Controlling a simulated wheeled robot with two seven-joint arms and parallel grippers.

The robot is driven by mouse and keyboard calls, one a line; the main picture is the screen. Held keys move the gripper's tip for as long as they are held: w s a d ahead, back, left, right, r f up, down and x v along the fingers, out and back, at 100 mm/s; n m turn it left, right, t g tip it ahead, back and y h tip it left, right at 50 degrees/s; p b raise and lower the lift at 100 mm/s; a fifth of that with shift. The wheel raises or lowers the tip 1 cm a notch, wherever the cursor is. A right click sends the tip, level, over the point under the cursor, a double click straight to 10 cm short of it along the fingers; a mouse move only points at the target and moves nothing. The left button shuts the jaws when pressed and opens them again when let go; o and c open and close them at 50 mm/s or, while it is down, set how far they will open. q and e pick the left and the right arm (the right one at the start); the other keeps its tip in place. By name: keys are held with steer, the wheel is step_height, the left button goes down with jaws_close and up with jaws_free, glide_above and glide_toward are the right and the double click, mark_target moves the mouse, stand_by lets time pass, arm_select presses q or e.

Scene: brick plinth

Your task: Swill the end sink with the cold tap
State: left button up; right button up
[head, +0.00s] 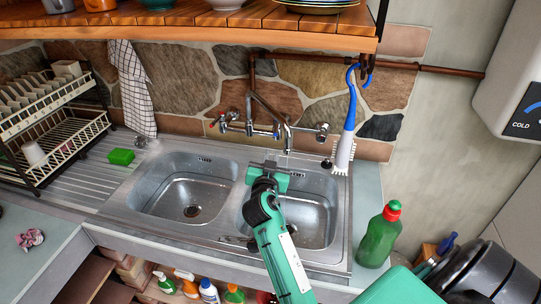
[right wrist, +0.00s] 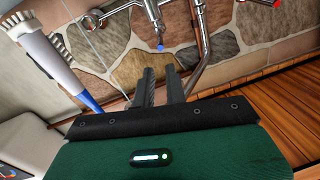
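The right-hand sink (head: 312,222), at the end of the steel unit, is partly hidden by my right arm. The wall taps (head: 277,129) stand above and between the two basins; a red-marked handle (head: 222,117) shows on the left. In the right wrist view a blue-tipped tap part (right wrist: 160,47) lies just beyond the fingertips, apart from them. I see no clear water flow. My right gripper (right wrist: 159,72) has its two dark fingers slightly apart, with nothing between them. In the head view the right gripper (head: 268,167) is below the taps. My left gripper is out of view.
A wooden shelf (head: 180,20) overhangs the taps. A blue-and-white brush (head: 347,140) hangs right of them. A green bottle (head: 379,238) stands right of the sink. The left basin (head: 188,190) is empty; a green sponge (head: 121,156) and dish rack (head: 60,140) lie left.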

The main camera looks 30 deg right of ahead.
mark_target(277, 129)
steer(key=shift+w+a+f+n, duration=0.1)
steer(key=shift+w+a+n, duration=0.15)
steer(key=shift+n, duration=0.25)
jaws_close()
steer(key=w+a+f+n+g+h+b, duration=0.1)
steer(key=w+a+n, duration=0.2)
steer(key=n, duration=0.6)
steer(key=w+a+f+n+g+h+b, duration=0.1)
steer(key=w+a+n+h+b, duration=0.15)
steer(key=n, duration=0.75)
steer(key=w+d+r+p, duration=0.1)
steer(key=w+d+p, duration=0.3)
steer(key=d+p, duration=0.3)
steer(key=d, duration=0.4)
steer(key=shift+d+r+y, duration=0.2)
steer(key=shift+r+y, duration=0.1)
steer(key=shift+y, duration=0.05)
steer(key=shift+w, duration=0.1)
